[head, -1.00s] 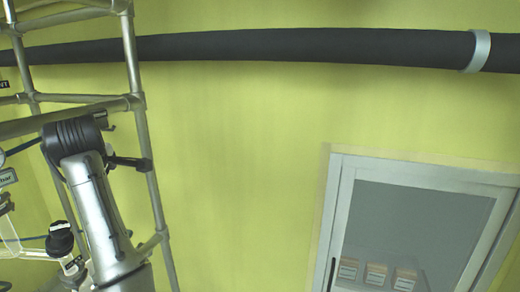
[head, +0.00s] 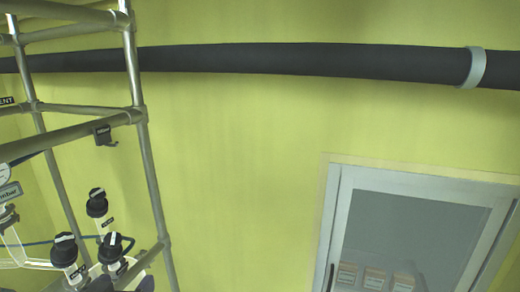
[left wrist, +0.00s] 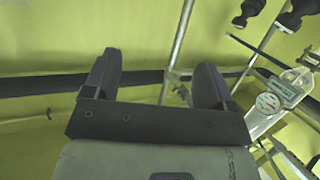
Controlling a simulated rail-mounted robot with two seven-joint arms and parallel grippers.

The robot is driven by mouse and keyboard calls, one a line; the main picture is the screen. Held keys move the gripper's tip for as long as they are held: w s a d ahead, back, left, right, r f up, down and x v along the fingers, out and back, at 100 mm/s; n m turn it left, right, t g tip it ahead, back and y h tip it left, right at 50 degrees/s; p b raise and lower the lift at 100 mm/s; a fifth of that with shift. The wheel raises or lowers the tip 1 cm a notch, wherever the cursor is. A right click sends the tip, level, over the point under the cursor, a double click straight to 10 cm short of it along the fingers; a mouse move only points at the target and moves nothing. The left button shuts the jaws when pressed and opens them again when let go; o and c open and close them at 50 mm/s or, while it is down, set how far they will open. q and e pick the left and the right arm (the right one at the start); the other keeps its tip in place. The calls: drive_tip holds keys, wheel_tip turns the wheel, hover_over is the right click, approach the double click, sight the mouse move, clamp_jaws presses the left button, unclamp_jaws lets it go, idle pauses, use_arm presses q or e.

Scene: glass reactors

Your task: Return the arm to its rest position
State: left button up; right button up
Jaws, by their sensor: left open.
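My left gripper (left wrist: 155,80) shows in the left wrist view with its two dark fingers spread apart and nothing held between them. Beyond the fingers are the yellow wall and the dark pipe (left wrist: 138,77). In the head view, dark shapes at the bottom left edge may be part of my left arm, but I cannot tell clearly. My right gripper is in neither view.
A metal tube frame (head: 150,180) with a small hook (head: 104,135) stands at left. Black-capped glass fittings (head: 65,250) are beside it. A dark pipe (head: 300,57) crosses the wall. A glazed cabinet (head: 410,235) is at lower right. A gauge (left wrist: 268,102) shows in the wrist view.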

use_arm(q)
drive_tip(key=s+d+f+m+g+p, duration=0.1)
drive_tip(key=s+d+f+g, duration=0.15)
drive_tip(key=s+f, duration=0.55)
drive_tip(key=s+d+f+m+g+p, duration=0.15)
drive_tip(key=s+f+g, duration=0.3)
drive_tip(key=f, duration=0.85)
drive_tip(key=s+f+g+p, duration=0.1)
drive_tip(key=s+f+g, duration=0.1)
drive_tip(key=s+f, duration=0.3)
drive_tip(key=s+a+f+g+p, duration=0.1)
drive_tip(key=s+f, duration=0.5)
drive_tip(key=s, duration=0.6)
drive_tip(key=shift+s+a+f+g, duration=0.15)
drive_tip(key=shift+s+g, duration=0.1)
drive_tip(key=shift+g, duration=0.55)
drive_tip(key=shift+c, duration=0.3)
